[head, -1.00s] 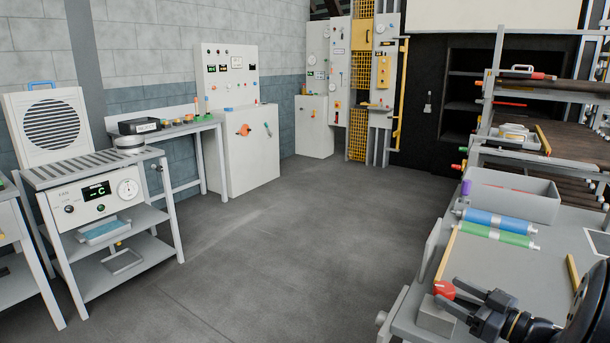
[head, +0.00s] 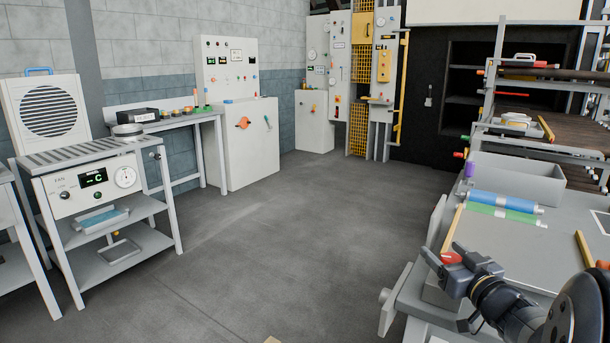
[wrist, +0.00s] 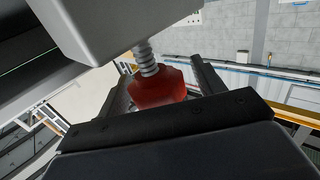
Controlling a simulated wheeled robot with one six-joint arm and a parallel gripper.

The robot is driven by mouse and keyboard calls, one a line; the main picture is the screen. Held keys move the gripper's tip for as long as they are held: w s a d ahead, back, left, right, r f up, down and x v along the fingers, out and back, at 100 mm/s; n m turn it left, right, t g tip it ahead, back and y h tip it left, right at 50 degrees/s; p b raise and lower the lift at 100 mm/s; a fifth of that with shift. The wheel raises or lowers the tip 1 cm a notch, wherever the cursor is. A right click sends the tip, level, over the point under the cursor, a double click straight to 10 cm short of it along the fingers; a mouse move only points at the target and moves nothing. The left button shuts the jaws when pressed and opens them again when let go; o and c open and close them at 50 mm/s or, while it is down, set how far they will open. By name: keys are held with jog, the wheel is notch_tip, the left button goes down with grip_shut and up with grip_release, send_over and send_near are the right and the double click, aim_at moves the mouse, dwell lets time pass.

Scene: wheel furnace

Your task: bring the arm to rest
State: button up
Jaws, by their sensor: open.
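My gripper (head: 446,256) is open at the near left corner of the grey bench (head: 560,262) in the head view. A red knob (head: 452,258) shows by its fingers, partly hidden. In the wrist view the red knob (wrist: 158,88) sits between the two spread fingers, on a threaded rod (wrist: 147,56) that runs to a grey block (wrist: 105,25). I cannot tell whether the fingers touch the knob. In the head view my gripper and wrist cover much of the bench corner.
A blue roll (head: 505,202) and a green roll (head: 505,214) lie on the bench before a grey bin (head: 520,182). A yellow bar (head: 584,248) lies at right. A fan cart (head: 95,192) stands left. The grey floor (head: 290,240) between is mostly clear.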

jog(key=shift+d+f+m+h+b, duration=0.1)
jog(key=shift+f+m+h+b, duration=0.1)
jog(key=shift+m+h+b, duration=1.2)
jog(key=h+b, duration=0.2)
jog(key=b, duration=0.2)
jog(key=m+h+b, duration=0.1)
jog(key=b, duration=0.3)
jog(key=shift+d+h, duration=0.2)
jog(key=shift+h, duration=0.2)
jog(key=s+a+p, duration=0.1)
jog(key=s+p, duration=0.2)
jog(key=s, duration=0.5)
jog(key=shift+r, duration=0.2)
jog(key=shift+s+m+p, duration=0.1)
jog(key=shift+m+p, duration=0.3)
